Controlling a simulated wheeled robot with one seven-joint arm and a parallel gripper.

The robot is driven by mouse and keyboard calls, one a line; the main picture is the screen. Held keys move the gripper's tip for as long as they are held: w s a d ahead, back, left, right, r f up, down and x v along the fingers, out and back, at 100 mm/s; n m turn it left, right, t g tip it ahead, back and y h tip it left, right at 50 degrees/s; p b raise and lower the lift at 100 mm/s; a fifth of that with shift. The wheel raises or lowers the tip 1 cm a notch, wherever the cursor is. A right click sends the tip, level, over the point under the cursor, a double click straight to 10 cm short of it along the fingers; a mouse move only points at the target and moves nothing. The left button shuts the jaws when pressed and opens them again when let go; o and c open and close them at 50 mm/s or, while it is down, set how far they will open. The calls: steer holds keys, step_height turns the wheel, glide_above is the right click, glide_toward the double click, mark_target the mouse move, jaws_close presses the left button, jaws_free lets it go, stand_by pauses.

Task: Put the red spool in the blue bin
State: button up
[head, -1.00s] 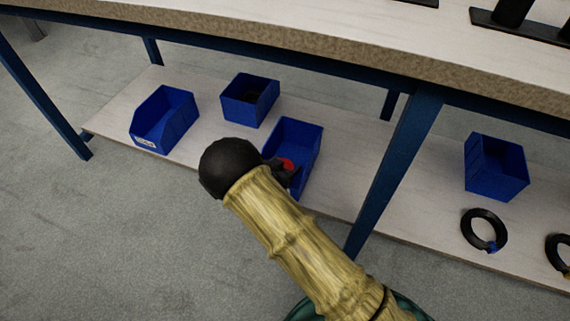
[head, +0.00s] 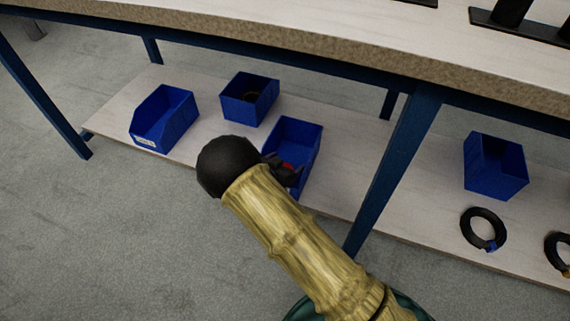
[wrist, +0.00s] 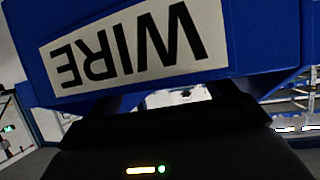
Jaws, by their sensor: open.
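A small patch of red, probably the red spool (head: 287,166), shows at the blue bin (head: 303,134) in the middle of the lower shelf. It is mostly hidden by my gripper and the bin. My gripper (head: 290,175) is at this bin's near side, jaws open, partly hidden behind my arm. I cannot tell whether the spool touches the bin floor or a jaw. In the wrist view, a blue bin wall with an upside-down "WIRE" label (wrist: 135,45) fills the top, close in front of my gripper (wrist: 170,98). The spool does not show there.
Two more blue bins stand to the left (head: 165,117) and behind (head: 249,99), the latter holding something dark. Another blue bin (head: 495,165) and black rings (head: 483,230) are at right. A blue table leg (head: 392,175) and the tabletop above bound the space.

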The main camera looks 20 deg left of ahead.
steer(key=p+v, duration=0.5)
steer(key=v, duration=0.6)
steer(key=shift+s+p, duration=0.3)
steer(key=shift+p, duration=0.05)
steer(key=shift+a, duration=0.1)
